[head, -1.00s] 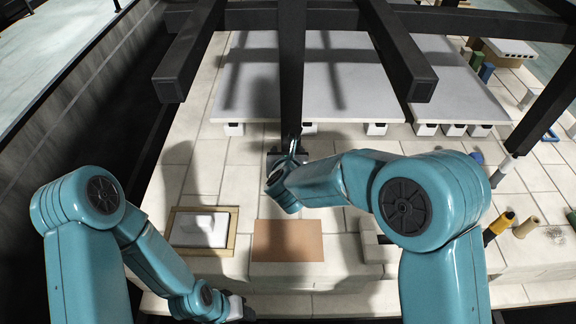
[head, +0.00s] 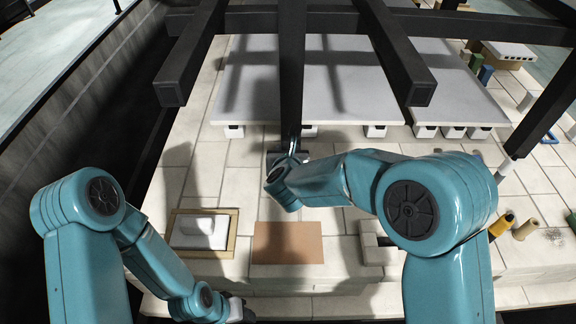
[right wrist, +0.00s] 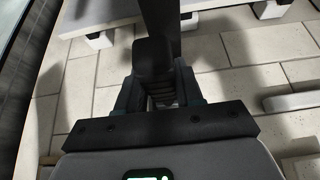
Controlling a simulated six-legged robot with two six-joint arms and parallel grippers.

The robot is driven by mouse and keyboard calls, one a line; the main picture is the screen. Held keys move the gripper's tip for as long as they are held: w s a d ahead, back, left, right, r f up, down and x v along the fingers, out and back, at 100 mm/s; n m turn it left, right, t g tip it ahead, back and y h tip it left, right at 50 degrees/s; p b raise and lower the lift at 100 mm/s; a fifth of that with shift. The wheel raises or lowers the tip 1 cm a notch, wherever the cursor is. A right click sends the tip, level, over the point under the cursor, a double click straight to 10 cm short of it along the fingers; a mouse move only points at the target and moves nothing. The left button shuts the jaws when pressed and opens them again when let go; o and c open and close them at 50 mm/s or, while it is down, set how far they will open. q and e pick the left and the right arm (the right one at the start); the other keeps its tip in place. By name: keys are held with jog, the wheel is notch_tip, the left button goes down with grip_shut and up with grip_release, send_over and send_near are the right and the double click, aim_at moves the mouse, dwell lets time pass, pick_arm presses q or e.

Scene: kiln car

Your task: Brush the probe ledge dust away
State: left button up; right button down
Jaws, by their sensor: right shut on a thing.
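My right gripper (head: 290,158) is above the pale brick deck, near the front edge of the grey slabs, at the foot of a dark upright post in the picture. In the right wrist view its jaws (right wrist: 160,95) are shut on a dark thing (right wrist: 153,60); I cannot tell whether it is a brush.
A framed tray (head: 232,236) with a pale block and a brown board (head: 287,243) lie in front. Grey slabs (head: 335,85) rest on white supports behind. Dark posts and beams (head: 291,80) cross overhead. Yellow (head: 503,225) and tan (head: 525,229) cylinders lie at right.

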aim_at(288, 140)
jog(key=shift+r, duration=0.4)
jog(key=shift+r+p, duration=1.45)
jog(key=shift+r, duration=0.95)
jog(key=shift+r+p, duration=1.55)
jog(key=shift+r, duration=0.95)
jog(key=c, duration=1.6)
grip_release()
grip_shut()
jog(key=shift+s+f, duration=0.1)
jog(key=shift+s, duration=0.05)
